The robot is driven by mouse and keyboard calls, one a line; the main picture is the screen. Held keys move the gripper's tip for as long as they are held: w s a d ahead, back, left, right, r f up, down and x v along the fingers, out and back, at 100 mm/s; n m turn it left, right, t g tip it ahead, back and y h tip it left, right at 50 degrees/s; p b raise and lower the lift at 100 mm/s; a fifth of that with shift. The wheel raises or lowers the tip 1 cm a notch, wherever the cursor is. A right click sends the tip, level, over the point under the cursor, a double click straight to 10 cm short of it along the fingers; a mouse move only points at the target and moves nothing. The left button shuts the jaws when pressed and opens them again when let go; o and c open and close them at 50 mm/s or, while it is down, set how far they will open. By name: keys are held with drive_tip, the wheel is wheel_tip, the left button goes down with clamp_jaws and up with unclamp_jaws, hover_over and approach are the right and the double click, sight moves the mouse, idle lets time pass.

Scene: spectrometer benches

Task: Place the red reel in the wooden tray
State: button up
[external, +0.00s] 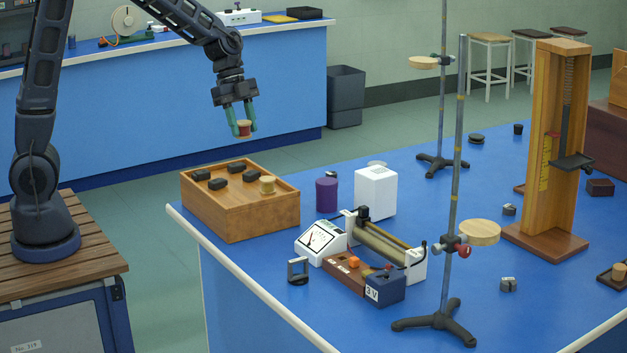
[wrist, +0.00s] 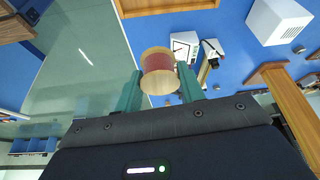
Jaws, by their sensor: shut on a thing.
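The red reel (external: 243,129) has pale wooden flanges and a red winding, which shows clearly in the wrist view (wrist: 158,71). My gripper (external: 240,118) is shut on it, with one green finger on each side. It holds the reel in the air above and behind the wooden tray (external: 250,221), apart from it. The tray is a deep wooden box at the bench's left corner. Part of the tray's edge shows at the top of the wrist view (wrist: 168,7).
A purple cylinder (external: 326,195) and a white box (external: 375,192) stand right of the tray. A meter (external: 321,238) and a rheostat (external: 382,244) are in front of them. Tall stands (external: 455,200) rise farther right. The air between reel and tray looks clear.

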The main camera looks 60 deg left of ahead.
sight(238, 201)
drive_tip(key=s+a+r, duration=0.1)
drive_tip(key=a+r, duration=0.1)
drive_tip(key=a, duration=0.2)
drive_tip(key=f, duration=1.9)
drive_tip(key=shift+s+d+f, duration=0.2)
drive_tip(key=shift+f, duration=0.2)
drive_tip(key=shift+f, duration=0.15)
drive_tip(key=o, duration=1)
drive_tip(key=shift+c, duration=0.2)
drive_tip(key=w+v, duration=0.1)
drive_tip(key=v, duration=1.1)
drive_tip(key=s+a+r+n+t+y, duration=0.15)
drive_tip(key=s+r+n, duration=0.55)
drive_tip(key=s+r, duration=0.7)
drive_tip(key=s+a+r+n+t+y, duration=0.1)
drive_tip(key=s+r+n, duration=0.1)
drive_tip(key=s+n, duration=0.2)
drive_tip(key=s+a+r+n+t+y, duration=0.1)
drive_tip(key=s+n, duration=0.4)
drive_tip(key=s, duration=0.5)
wheel_tip(238, 201, up, 2)
drive_tip(key=shift+s+a+r+y, duration=0.15)
drive_tip(key=shift+s+a+y, duration=0.1)
drive_tip(key=shift+a+y, duration=0.25)
